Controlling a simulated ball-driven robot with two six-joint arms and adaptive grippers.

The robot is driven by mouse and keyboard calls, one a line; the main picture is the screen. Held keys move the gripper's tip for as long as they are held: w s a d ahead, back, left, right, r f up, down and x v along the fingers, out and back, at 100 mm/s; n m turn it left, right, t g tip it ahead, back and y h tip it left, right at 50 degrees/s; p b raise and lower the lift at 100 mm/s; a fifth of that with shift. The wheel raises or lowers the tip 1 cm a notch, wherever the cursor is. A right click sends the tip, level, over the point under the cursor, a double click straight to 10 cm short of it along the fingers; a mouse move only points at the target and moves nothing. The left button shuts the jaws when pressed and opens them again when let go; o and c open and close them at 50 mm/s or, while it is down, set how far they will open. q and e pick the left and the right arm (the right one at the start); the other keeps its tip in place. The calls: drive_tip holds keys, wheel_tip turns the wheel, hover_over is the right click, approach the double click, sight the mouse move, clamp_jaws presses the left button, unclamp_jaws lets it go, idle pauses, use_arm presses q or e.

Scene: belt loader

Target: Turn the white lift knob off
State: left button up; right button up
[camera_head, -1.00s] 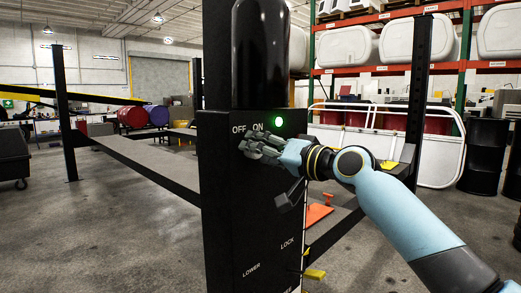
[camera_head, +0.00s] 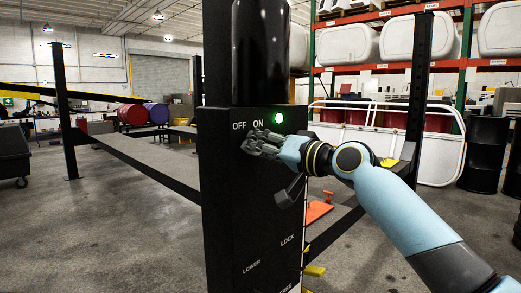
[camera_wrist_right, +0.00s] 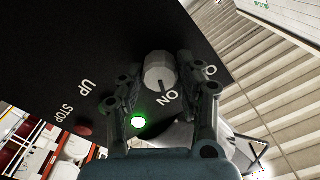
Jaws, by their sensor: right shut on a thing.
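The black control post (camera_head: 245,215) stands in front of me with OFF and ON labels at its top. My right gripper (camera_head: 258,146) is at the panel just below these labels and hides the knob in the head view. In the right wrist view the round whitish lift knob (camera_wrist_right: 159,71) sits between the two fingers of my right gripper (camera_wrist_right: 160,74), which is shut on it. The ON label shows beside the knob; the OFF label is mostly hidden by a finger. The green lamp (camera_wrist_right: 138,122) is lit, and it also shows in the head view (camera_head: 278,118). My left gripper is not in view.
A dark lever (camera_head: 290,192) sticks out of the post below my right gripper. A black cylinder (camera_head: 260,55) stands atop the post. UP and STOP labels and a red button (camera_wrist_right: 84,130) show on the panel. Open floor (camera_head: 120,235) lies left of the post.

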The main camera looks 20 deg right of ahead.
drive_tip(key=shift+n+b, duration=5.3)
drive_tip(key=shift+n, duration=0.5)
drive_tip(key=o, duration=1.1)
drive_tip(key=shift+o, duration=0.2)
drive_tip(key=v, duration=1.2)
